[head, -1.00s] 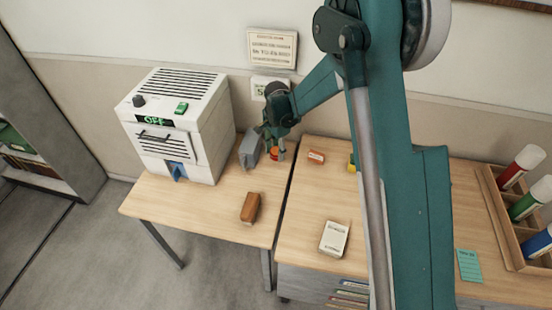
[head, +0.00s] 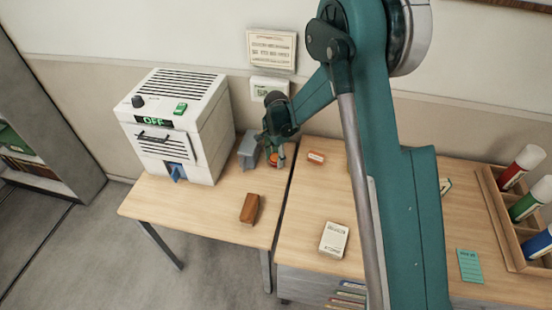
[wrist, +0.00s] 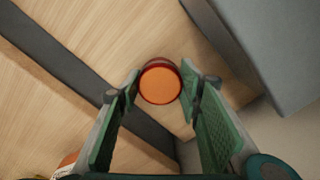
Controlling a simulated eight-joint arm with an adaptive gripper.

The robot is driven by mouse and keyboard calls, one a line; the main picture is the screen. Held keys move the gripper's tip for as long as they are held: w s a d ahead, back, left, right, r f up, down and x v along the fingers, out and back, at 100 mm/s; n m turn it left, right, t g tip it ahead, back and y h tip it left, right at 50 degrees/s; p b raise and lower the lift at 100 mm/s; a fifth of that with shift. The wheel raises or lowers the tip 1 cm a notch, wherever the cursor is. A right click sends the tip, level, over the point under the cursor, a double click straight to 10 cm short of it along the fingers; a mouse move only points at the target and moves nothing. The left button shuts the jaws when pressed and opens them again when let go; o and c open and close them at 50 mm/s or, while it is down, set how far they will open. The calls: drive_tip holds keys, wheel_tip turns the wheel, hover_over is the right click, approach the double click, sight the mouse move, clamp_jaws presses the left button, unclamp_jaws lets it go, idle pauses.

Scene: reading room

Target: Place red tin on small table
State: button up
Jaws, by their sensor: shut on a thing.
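The red tin (head: 273,160) has an orange top and is held between the fingertips of my gripper (head: 275,150). In the wrist view the round tin (wrist: 160,82) sits between the two green finger pads of my gripper (wrist: 160,88). The small table (head: 195,211) is the light wooden one at the left. The tin is over its back right part, close to the gap beside the larger desk (head: 290,235). I cannot tell whether the tin's underside touches the wood.
A grey box (head: 248,148) stands close left of the tin. A white machine (head: 180,120) marked OFF fills the table's back left. A brown block (head: 250,208) lies nearer the front. An orange box (head: 316,157) and white box (head: 334,239) lie on the desk. The table's front left is clear.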

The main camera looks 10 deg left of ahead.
sight(276, 158)
drive_tip(key=shift+f, duration=0.15)
drive_tip(key=o, duration=0.9)
drive_tip(key=shift+r, duration=0.2)
wheel_tip(276, 158, up, 12)
drive_tip(key=shift+f+p, duration=0.1)
drive_tip(key=shift+p, duration=0.6)
idle(0.4)
